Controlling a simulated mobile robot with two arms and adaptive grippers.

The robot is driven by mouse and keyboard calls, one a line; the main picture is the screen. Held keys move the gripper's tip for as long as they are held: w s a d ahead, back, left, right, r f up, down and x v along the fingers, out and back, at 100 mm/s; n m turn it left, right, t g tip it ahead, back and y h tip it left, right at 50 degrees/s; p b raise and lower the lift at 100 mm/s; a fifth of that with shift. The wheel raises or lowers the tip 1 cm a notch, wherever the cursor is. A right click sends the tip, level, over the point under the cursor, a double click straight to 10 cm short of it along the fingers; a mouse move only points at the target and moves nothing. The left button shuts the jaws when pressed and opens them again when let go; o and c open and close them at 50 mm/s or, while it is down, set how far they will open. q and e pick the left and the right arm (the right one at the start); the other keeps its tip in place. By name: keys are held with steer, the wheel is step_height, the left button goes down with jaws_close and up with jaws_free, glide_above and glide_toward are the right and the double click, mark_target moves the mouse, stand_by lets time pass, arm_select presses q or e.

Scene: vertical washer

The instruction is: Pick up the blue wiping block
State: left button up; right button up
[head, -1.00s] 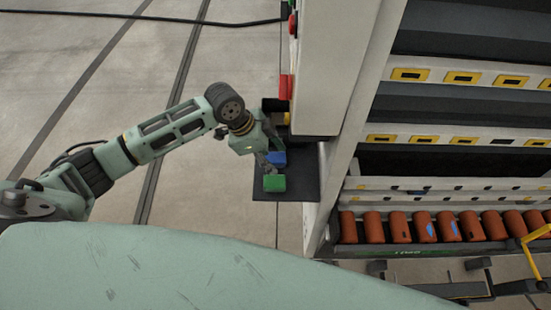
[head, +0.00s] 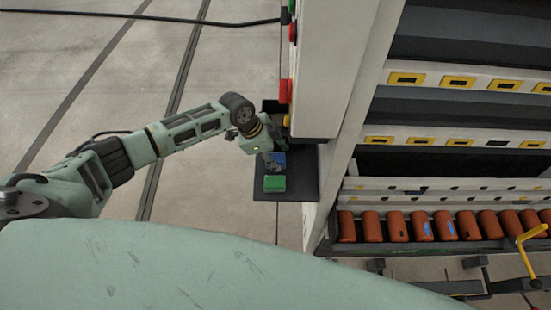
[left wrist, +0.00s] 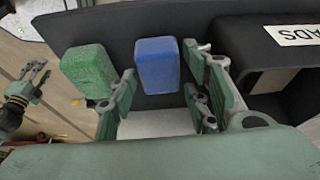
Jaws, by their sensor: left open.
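The blue wiping block (head: 279,157) lies on a dark shelf (head: 300,185) at the side of the machine, partly covered by my gripper in the head view. My left gripper (head: 270,162) is open and is at the blue block. In the left wrist view the blue block (left wrist: 157,65) appears between the open fingers (left wrist: 160,95), nearer the right finger, with a visible gap on the left. A green block (head: 274,184) lies beside it on the shelf; it also shows in the left wrist view (left wrist: 87,70), just beyond the left finger.
A tall white machine panel (head: 325,70) rises directly behind the shelf. A dark holder with a white label (left wrist: 292,35) stands close to the right finger. What looks like my right gripper (left wrist: 35,75) shows small at the left edge. Open floor lies left of the shelf.

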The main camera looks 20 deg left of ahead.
mark_target(274, 158)
arm_select(q)
steer(key=shift+c, duration=0.7)
steer(key=c, duration=0.7)
steer(key=shift+c, duration=0.3)
steer(key=shift+r, duration=0.1)
steer(key=shift+s+a+r+b, duration=0.1)
steer(key=shift+s+r+b, duration=0.15)
steer(key=shift+b, duration=0.25)
step_height(274, 158, up, 6)
steer(key=shift+w+r+b, duration=0.1)
steer(key=shift+r+b, duration=0.15)
steer(key=shift+b, duration=0.35)
steer(key=s+a+b, duration=0.1)
steer(key=s+a, duration=0.3)
steer(key=s, duration=0.4)
steer(key=s+a+b, duration=0.2)
steer(key=s+a, duration=0.3)
steer(key=s, duration=0.4)
steer(key=shift+a, duration=0.25)
steer(key=shift+s, duration=0.1)
